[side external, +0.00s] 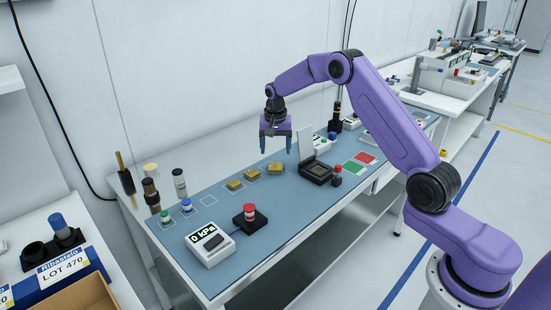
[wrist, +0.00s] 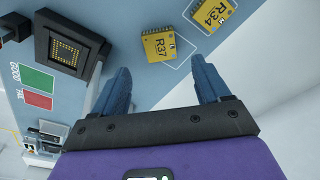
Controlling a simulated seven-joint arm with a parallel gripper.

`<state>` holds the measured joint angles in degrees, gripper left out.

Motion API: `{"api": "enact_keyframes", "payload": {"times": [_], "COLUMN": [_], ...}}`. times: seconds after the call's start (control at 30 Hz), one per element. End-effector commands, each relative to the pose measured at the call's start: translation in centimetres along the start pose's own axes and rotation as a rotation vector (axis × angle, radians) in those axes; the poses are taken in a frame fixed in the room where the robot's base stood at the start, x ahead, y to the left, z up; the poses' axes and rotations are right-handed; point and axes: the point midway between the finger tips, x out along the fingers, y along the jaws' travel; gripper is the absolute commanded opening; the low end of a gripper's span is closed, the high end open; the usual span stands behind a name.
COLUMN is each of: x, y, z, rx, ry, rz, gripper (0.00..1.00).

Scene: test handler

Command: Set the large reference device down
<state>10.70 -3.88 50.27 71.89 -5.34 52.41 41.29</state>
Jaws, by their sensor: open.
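Three gold devices lie in a row on the blue mat in the side view; the nearest to the socket (side external: 275,169) looks largest. In the wrist view a gold device marked R37 (wrist: 163,45) lies flat, partly on a white outline. One marked R34 (wrist: 212,13) lies beyond it, cut off by the edge. My gripper (side external: 275,149) is open and empty above the mat, near the gold devices. In the wrist view its blue fingers (wrist: 160,66) are spread apart, with R37 ahead and nothing between them. The black test socket (wrist: 75,48) has gold contacts and no device in it.
The socket's lid (side external: 305,138) stands open. Green (side external: 354,168) and red (side external: 366,158) pads lie right of it. A 0 kPa gauge box (side external: 208,243) and a red button (side external: 250,212) stand at the front. Several cylinders stand along the left end.

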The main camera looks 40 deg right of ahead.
Motion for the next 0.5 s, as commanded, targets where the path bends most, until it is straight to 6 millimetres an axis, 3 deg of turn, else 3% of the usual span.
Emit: {"api": "enact_keyframes", "payload": {"times": [0.2, 0.5], "x": [-3.6, -5.2], "y": [-0.1, 0.0], "z": [0.0, 0.0], "rx": [-0.001, 0.0], "ry": [0.001, -0.001], "rz": [-0.001, 0.0], "gripper": [0.76, 0.76]}}
